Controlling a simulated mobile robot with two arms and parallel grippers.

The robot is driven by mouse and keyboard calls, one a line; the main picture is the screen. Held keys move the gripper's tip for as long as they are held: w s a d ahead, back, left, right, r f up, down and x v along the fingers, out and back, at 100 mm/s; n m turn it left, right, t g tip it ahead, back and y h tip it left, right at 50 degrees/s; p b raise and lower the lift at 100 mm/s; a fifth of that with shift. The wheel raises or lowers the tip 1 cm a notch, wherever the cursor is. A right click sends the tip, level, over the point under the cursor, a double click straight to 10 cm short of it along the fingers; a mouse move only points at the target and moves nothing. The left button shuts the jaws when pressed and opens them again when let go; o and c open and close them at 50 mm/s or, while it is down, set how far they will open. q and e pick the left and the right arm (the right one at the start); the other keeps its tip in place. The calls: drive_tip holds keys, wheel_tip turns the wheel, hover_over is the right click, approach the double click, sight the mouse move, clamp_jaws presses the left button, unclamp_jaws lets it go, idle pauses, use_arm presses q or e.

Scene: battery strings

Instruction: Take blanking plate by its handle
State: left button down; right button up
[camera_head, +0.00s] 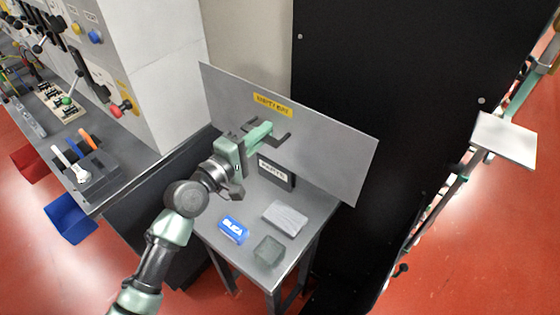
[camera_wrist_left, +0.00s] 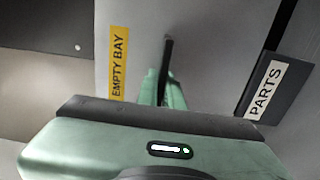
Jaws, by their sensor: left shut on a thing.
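The blanking plate (camera_head: 325,135) is a large grey sheet with a yellow "EMPTY BAY" label (camera_head: 272,104). It stands upright, a little tilted, at the back of a small metal table. Its dark handle (camera_head: 284,138) sticks out below the label. My left gripper (camera_head: 268,132) is shut on the handle, its green fingers reaching to it. In the left wrist view the plate (camera_wrist_left: 210,45) fills the middle, and the dark handle (camera_wrist_left: 167,60) runs between the green fingers (camera_wrist_left: 160,90). The exact grip is partly hidden by the gripper body. My right gripper is not in view.
On the small table (camera_head: 240,258) are a dark "PARTS" box (camera_head: 277,173), a blue "SILICA" pack (camera_head: 233,229), a clear bag (camera_head: 285,218) and a greenish clear block (camera_head: 269,251). A tall black panel (camera_head: 400,80) stands behind the plate. A workbench (camera_head: 130,168) is at left.

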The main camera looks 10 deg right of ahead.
use_arm(q)
drive_tip(key=shift+a+r, duration=0.1)
drive_tip(key=shift+r, duration=0.1)
drive_tip(key=v, duration=1.4)
idle(1.6)
idle(0.5)
